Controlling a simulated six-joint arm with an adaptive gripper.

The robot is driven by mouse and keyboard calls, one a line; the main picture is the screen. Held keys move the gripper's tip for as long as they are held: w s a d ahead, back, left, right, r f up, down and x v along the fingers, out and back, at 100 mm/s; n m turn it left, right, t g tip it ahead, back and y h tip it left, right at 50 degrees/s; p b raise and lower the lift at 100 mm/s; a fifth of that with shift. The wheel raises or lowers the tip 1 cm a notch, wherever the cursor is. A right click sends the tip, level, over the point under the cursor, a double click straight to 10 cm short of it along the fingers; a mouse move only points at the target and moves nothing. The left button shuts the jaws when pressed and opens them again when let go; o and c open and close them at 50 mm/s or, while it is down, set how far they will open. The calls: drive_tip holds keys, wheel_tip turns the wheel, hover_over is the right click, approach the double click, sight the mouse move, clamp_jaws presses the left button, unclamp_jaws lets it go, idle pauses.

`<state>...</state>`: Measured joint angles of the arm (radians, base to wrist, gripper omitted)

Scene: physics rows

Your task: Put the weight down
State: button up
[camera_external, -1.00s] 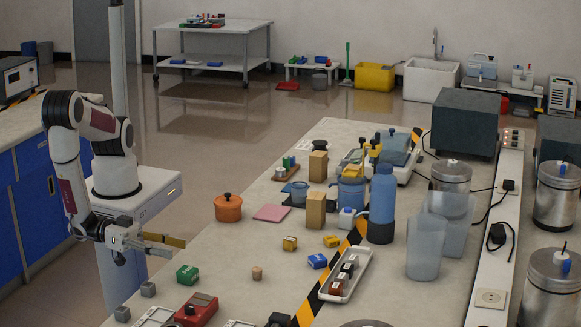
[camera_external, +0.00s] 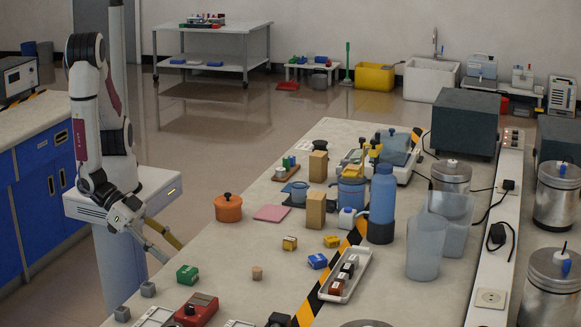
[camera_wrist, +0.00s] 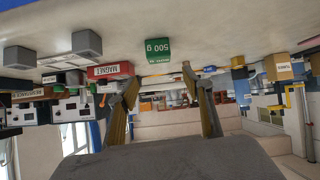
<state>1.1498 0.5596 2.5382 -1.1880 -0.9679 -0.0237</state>
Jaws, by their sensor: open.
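The weight is a green block marked 500 g (camera_external: 187,275). It rests on the near left part of the bench top, close to the left edge. It also shows in the wrist view (camera_wrist: 157,49), where the scene is upside down, beyond the fingertips and between their lines. My gripper (camera_external: 172,254) is open and empty, its two fingers spread and slanting down to the right. It is up and to the left of the weight, apart from it. The fingers also show in the wrist view (camera_wrist: 158,80), with nothing between them.
Grey cubes (camera_external: 148,289) stand left of the weight at the bench edge. An orange pot (camera_external: 228,207) and pink pad (camera_external: 271,213) are farther back.

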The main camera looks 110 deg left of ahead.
sight(186, 269)
drive_tip(key=shift+s+d+f+m+g, duration=0.1)
drive_tip(key=shift+s+f+m+g, duration=0.2)
drive_tip(key=shift+s+f+m, duration=0.35)
drive_tip(key=shift+w+f, duration=0.1)
drive_tip(key=shift+w+f, duration=0.1)
drive_tip(key=shift+w, duration=0.05)
drive_tip(key=shift+x, duration=1.15)
drive_tip(key=shift+w, duration=0.1)
drive_tip(key=shift+x, duration=2.5)
drive_tip(key=shift+w, duration=0.15)
clamp_jaws()
